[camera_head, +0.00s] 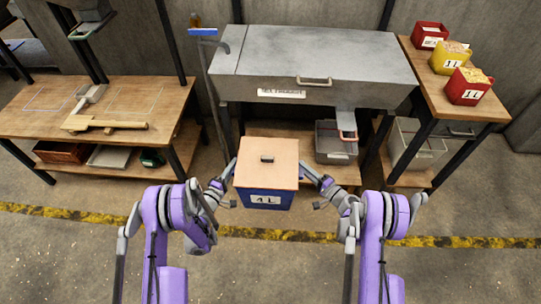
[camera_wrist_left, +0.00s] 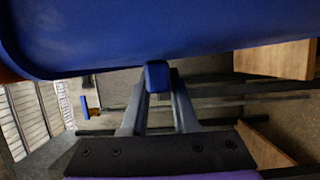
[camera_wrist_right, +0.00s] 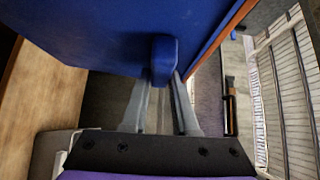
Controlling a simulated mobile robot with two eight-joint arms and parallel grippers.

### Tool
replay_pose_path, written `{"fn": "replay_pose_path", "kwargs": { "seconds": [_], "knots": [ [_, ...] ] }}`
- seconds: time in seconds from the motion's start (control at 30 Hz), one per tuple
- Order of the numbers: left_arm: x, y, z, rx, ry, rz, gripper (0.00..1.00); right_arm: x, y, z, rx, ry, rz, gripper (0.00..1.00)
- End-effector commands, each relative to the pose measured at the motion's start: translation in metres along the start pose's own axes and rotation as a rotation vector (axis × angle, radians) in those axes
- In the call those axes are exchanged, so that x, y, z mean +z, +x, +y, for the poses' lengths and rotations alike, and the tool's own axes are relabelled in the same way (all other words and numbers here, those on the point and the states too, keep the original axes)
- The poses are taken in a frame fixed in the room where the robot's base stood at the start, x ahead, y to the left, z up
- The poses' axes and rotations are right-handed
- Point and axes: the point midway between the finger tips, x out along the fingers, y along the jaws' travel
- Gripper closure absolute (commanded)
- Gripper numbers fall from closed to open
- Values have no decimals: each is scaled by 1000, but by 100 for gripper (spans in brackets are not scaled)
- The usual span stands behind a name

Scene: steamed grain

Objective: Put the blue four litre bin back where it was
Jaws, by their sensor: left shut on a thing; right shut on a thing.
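The blue bin (camera_head: 265,199) has a "4 L" label on its front and a tan lid (camera_head: 268,165) with a small dark knob. It is upright between my two grippers, in front of the grey steamer cabinet. My left gripper (camera_head: 229,180) is shut on a blue handle at the bin's left side; the handle shows between the fingers in the left wrist view (camera_wrist_left: 157,76). My right gripper (camera_head: 313,178) is shut on the handle at the right side, seen in the right wrist view (camera_wrist_right: 163,60). The bin's underside is hidden in the head view.
The grey cabinet (camera_head: 310,60) stands behind the bin, with a low wooden shelf (camera_head: 345,173) below it. A workbench (camera_head: 150,95) is at left. A right table (camera_head: 455,100) bears red and yellow 1 L bins. A yellow-black floor stripe (camera_head: 450,242) crosses in front.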

Motion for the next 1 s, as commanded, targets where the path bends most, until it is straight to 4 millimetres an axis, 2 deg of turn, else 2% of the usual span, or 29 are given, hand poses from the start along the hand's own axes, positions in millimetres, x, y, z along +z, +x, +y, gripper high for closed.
{"fn": "replay_pose_path", "kwargs": {
  "seconds": [0.17,1.0],
  "knots": [
    [-1,1,-6,0,-1,1,100,-1,0,6,-1,2,1,100],
    [-7,16,-59,0,-3,1,100,-12,12,58,0,2,0,100]
  ]
}}
